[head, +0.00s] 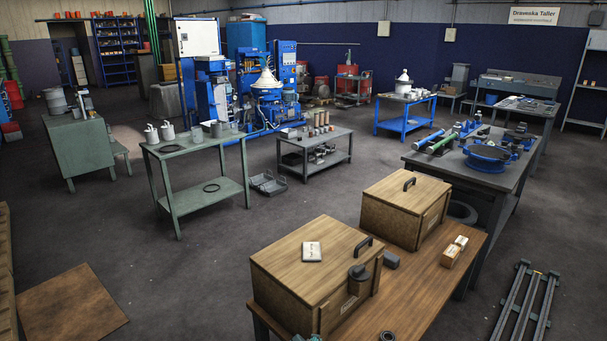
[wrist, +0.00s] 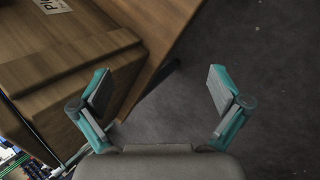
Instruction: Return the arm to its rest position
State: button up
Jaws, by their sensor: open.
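My gripper (wrist: 158,92) shows in the wrist view with its two teal-edged fingers spread wide apart. It is open and nothing is between the fingers. Behind the fingers are the dark floor on the right and the edge of a wooden table (wrist: 168,50) running diagonally. A wooden box (wrist: 75,60) with a white label (wrist: 52,5) fills the upper left of the wrist view.
In the head view two wooden boxes (head: 300,262) (head: 402,212) stand on the wooden table (head: 425,290) in front. A workbench (head: 455,165) stands behind, right. Green (head: 205,190) and grey (head: 318,142) tables are farther back. A metal frame (head: 525,305) lies at right. Open floor is at centre-left.

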jog(key=s+d+f+m+g+y, duration=0.1)
jog(key=s+d+f+m+g, duration=0.3)
jog(key=s, duration=0.9)
jog(key=s+d+f+m+g+y, duration=0.1)
jog(key=s+d+f+m+g, duration=0.3)
jog(key=s+f, duration=0.5)
jog(key=s+d+f+m+g+y, duration=0.1)
jog(key=s+d+f+m+g, duration=0.3)
jog(key=s, duration=1.3)
notch_tip(320, 180, down, 3)
jog(key=d+m, duration=0.1)
jog(key=m, duration=0.2)
jog(key=shift+d+r, duration=0.15)
jog(key=shift+r, duration=0.05)
